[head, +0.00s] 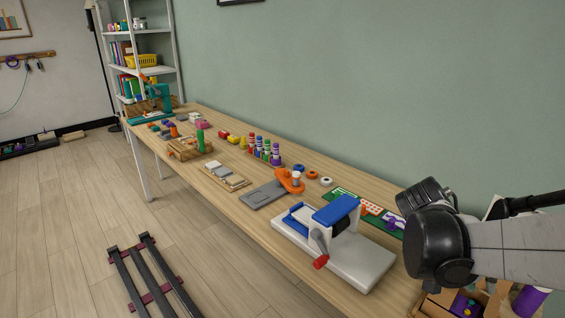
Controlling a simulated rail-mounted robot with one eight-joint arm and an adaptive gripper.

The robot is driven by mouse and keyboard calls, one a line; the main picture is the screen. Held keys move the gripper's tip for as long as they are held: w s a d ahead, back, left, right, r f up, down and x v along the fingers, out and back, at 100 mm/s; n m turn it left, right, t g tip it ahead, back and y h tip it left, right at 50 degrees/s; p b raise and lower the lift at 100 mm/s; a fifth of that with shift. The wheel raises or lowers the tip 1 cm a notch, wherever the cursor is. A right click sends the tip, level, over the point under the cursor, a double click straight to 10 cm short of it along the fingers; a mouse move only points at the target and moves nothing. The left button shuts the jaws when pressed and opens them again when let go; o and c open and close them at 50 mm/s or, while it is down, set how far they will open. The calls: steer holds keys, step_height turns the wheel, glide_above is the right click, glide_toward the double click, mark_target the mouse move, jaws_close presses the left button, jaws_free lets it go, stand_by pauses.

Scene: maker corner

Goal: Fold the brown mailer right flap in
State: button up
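A brown cardboard box (427,308), which looks like the mailer, shows at the bottom right corner of the head view. It is cut off by the frame edge and partly covered by my arm. Small purple and yellow things (465,304) lie in it. A raised brown panel (496,299) stands at its right; I cannot tell whether this is the right flap. My arm crosses the right side above the box. I cannot make out my gripper's fingers.
A white device with a blue top (336,211) and red-tipped handle stands left of the box. A green board (345,194) lies behind it. A grey tool with an orange part (290,181) and several small items line the long wooden table (240,206) against the wall.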

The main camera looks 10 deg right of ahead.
mark_target(490, 300)
steer(key=b+x, duration=0.1)
steer(key=x, duration=0.6)
steer(key=shift+d+f+b, duration=0.15)
steer(key=shift+f+b, duration=0.05)
steer(key=shift+b, duration=0.2)
jaws_close()
